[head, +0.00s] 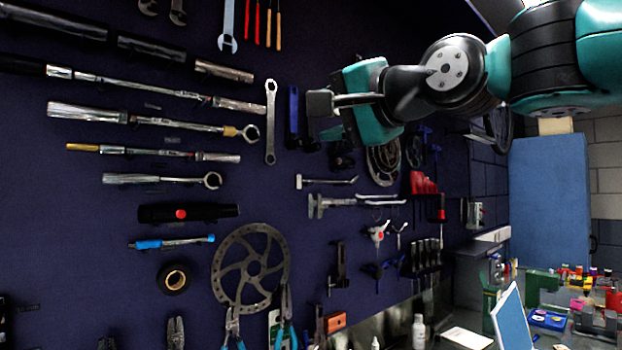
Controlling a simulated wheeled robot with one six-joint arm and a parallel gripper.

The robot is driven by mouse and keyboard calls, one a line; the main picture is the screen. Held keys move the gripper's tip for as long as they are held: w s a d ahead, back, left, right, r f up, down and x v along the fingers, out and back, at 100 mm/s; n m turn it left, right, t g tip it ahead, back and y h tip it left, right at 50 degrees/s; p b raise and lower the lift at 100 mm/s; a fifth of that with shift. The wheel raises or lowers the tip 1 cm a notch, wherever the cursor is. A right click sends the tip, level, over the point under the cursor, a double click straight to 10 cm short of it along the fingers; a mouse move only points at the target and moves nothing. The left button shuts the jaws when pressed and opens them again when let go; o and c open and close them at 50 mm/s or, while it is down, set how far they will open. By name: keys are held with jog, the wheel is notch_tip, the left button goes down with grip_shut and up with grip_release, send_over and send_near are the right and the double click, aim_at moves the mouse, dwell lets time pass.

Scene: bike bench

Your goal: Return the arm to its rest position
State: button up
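My gripper (318,119) is at the upper middle of the head view, on the end of my teal and black arm, which reaches in from the upper right. It is raised in front of the dark blue tool wall (330,40). I see its dark fingers from the side, and nothing clearly held shows at them. The gap between the fingers cannot be made out. The arm is bent, with its upper links crossing the top right of the picture.
Tools hang on the wall, among them a ring spanner (270,122) left of my gripper and a brake disc (250,268) below. A bench with a blue tray (547,319), small coloured items and a white bottle (418,332) is at lower right. A blue cabinet (548,205) stands behind.

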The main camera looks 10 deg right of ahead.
jog(key=s+d+f+n+g+h, duration=0.1)
jog(key=s+f+n+g+h, duration=0.2)
jog(key=f, duration=0.9)
jog(key=s+d+f+n+g+h, duration=0.1)
jog(key=s+f+n+g, duration=0.25)
jog(key=f, duration=0.75)
jog(key=s+d+f+n+g+h, duration=0.1)
jog(key=s+d+f+n+g, duration=0.1)
jog(key=s+f, duration=0.5)
jog(key=s+d+f+n+g+h, duration=0.1)
jog(key=s+d+f+n+g, duration=0.1)
jog(key=s+f+n+g, duration=0.2)
jog(key=s+f+g, duration=0.2)
jog(key=s+f, duration=0.2)
jog(key=shift+s+d+f, duration=0.3)
jog(key=shift+s+d, duration=0.05)
jog(key=shift+n, duration=0.25)
